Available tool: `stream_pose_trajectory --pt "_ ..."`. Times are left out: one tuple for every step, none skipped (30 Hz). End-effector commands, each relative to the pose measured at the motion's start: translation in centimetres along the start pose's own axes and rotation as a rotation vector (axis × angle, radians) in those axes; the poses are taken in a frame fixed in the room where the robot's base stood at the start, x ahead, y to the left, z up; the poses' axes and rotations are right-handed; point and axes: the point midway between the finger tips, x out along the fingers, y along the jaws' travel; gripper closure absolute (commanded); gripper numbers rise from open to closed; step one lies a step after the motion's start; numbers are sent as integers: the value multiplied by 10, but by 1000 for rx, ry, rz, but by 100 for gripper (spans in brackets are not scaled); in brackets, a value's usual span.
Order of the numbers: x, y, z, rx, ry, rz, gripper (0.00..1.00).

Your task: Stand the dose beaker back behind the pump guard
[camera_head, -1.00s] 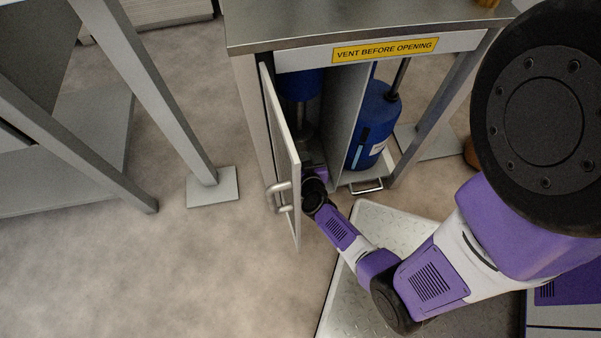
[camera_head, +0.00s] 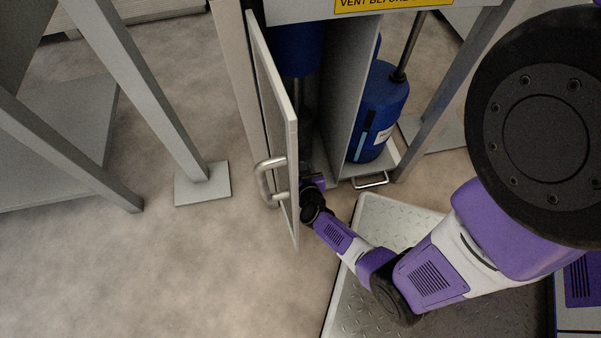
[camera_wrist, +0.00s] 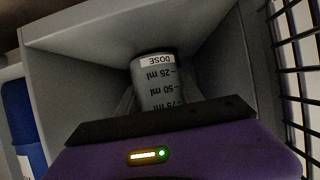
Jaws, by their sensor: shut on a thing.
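The dose beaker (camera_wrist: 158,80) is a translucent grey cup with a white DOSE label and dark ml marks, shown upside down in the wrist view. My gripper (camera_wrist: 157,96) is shut on it, with a finger on either side. Grey panels surround the beaker. A black wire grille (camera_wrist: 288,75), which looks like the pump guard, stands to the right of it, apart from it. In the head view my wrist reaches low into the open cabinet beside the door; the beaker and fingertips are hidden there.
The open cabinet door (camera_head: 275,125) with its bar handle stands just left of my wrist. A grey divider (camera_head: 347,95) separates this bay from a blue canister (camera_head: 378,110) on the right. A blue cylinder (camera_head: 295,50) hangs above the bay.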

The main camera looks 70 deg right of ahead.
Motion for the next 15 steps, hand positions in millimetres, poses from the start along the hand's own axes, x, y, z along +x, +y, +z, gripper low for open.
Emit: stream_pose_trajectory --pt "6 0 11 0 0 0 100" --pt "8 0 15 0 0 0 100" --pt "10 0 20 0 0 1 100" --pt "12 0 24 0 0 1 100" --pt "13 0 26 0 0 1 100" --pt "14 0 29 0 0 1 100" --pt "15 0 30 0 1 1 100" --pt "15 0 31 0 1 1 100" --pt "15 0 30 0 1 1 100" --pt "15 0 30 0 1 1 100" --pt "14 0 29 0 1 1 100" --pt "14 0 29 0 1 1 100" --pt "14 0 29 0 1 1 100" --pt "14 0 29 0 0 1 100" --pt "14 0 29 0 0 1 100"
